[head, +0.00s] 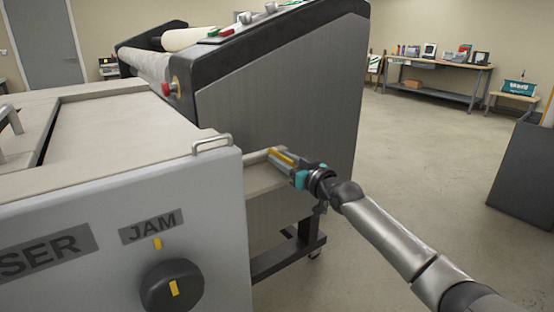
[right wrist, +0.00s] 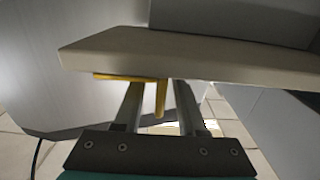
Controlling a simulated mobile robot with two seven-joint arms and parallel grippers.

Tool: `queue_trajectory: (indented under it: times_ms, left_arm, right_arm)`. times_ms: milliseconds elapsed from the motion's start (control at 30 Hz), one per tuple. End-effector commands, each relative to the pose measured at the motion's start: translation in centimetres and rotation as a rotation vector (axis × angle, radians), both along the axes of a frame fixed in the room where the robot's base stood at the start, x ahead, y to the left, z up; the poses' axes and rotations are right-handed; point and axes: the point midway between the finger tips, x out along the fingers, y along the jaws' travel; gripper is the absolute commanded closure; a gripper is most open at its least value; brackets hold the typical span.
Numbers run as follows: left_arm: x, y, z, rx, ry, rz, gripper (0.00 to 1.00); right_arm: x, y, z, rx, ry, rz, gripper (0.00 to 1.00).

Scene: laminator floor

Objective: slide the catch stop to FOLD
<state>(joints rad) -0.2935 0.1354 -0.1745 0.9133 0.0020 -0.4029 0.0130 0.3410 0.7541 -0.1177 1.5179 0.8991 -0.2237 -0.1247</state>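A yellow piece (right wrist: 160,98), which looks like the catch stop, hangs below the edge of a beige ledge (right wrist: 190,56) in the right wrist view. A flat yellow strip joins it at the left. My right gripper (right wrist: 156,92) is open, with one finger on each side of the hanging yellow piece. I see gaps beside it, and the fingertips reach under the ledge. In the head view my right gripper (head: 281,161) is at the ledge (head: 262,178), with yellow showing at its fingers. No FOLD mark is readable. My left gripper is not in view.
A grey cabinet front (head: 215,235) with a black knob (head: 172,287) and a JAM label (head: 152,226) stands at the left. A metal handle (head: 212,144) sits above its corner. The laminator's dark side panel (head: 285,95) rises behind.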

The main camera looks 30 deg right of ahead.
Motion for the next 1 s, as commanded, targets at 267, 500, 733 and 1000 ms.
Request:
queue_trajectory:
  times_ms: [267, 500, 733, 1000]
  left_arm:
    - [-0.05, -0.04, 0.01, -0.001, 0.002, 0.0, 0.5]
    - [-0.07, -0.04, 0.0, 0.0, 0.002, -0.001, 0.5]
    - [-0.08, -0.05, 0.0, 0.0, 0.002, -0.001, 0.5]
    - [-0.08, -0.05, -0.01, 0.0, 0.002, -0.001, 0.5]
  right_arm:
    - [0.0, -0.03, 0.06, 0.0, -0.001, 0.0, 0.61]
    - [0.0, -0.02, 0.04, 0.0, -0.001, 0.0, 0.88]
    - [0.0, -0.02, 0.02, 0.0, -0.001, 0.0, 1.0]
    - [0.0, -0.01, 0.01, 0.0, 0.0, 0.0, 1.0]
